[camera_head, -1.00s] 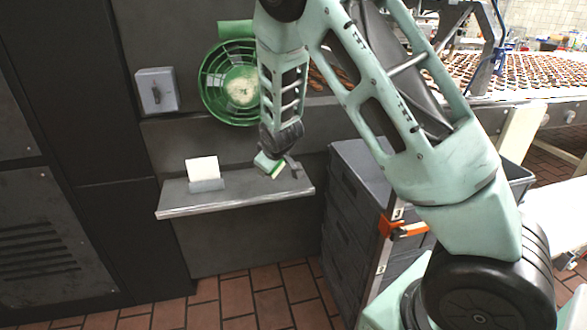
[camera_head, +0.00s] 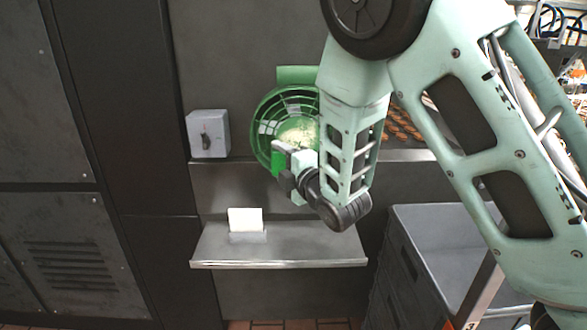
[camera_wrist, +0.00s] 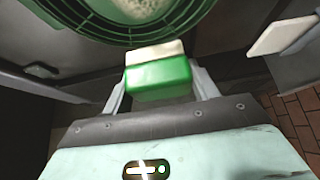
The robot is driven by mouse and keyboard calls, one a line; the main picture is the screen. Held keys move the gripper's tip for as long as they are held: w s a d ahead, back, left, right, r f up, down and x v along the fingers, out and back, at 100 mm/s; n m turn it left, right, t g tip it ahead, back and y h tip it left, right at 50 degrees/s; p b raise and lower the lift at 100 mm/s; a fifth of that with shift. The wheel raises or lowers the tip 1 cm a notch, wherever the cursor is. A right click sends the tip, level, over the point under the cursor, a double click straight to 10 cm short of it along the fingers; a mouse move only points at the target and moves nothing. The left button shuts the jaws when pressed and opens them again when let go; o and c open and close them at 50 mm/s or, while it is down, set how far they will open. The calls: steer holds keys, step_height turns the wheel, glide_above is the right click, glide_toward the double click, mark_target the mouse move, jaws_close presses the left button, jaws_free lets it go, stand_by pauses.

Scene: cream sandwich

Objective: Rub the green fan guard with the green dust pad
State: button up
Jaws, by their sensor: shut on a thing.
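The green fan guard (camera_head: 263,112) is a round green grille on the dark wall, with a pale dusty patch (camera_head: 298,131) near its middle. My gripper (camera_head: 283,168) is shut on the green dust pad (camera_head: 277,158), in front of the lower part of the guard. In the wrist view the dust pad (camera_wrist: 158,80) is a green block with a cream face towards the guard (camera_wrist: 122,32). It sits between the fingers of my gripper (camera_wrist: 160,84). A pale patch (camera_wrist: 140,6) shows behind the bars. Whether the pad touches the guard, I cannot tell. My arm hides the guard's right side.
A grey shelf (camera_head: 335,249) below the guard holds a white card (camera_head: 245,219) in a small stand. A grey switch box (camera_head: 208,134) is on the wall at left. Grey crates (camera_head: 428,232) stand at lower right. Trays of brown biscuits (camera_head: 402,124) lie behind my arm.

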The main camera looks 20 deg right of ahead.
steer(key=shift+w+d+p, duration=0.2)
steer(key=shift+w+d, duration=0.1)
steer(key=shift+w, duration=0.6)
steer(key=shift+w+d+p, duration=0.15)
steer(key=shift+w+d, duration=0.1)
steer(key=shift+w, duration=0.6)
steer(key=shift+w+d+p, duration=0.2)
steer(key=shift+w+d, duration=0.1)
steer(key=shift+w, duration=0.6)
steer(key=shift+w+d, duration=0.3)
steer(key=shift+w, duration=0.65)
steer(key=shift+d, duration=0.1)
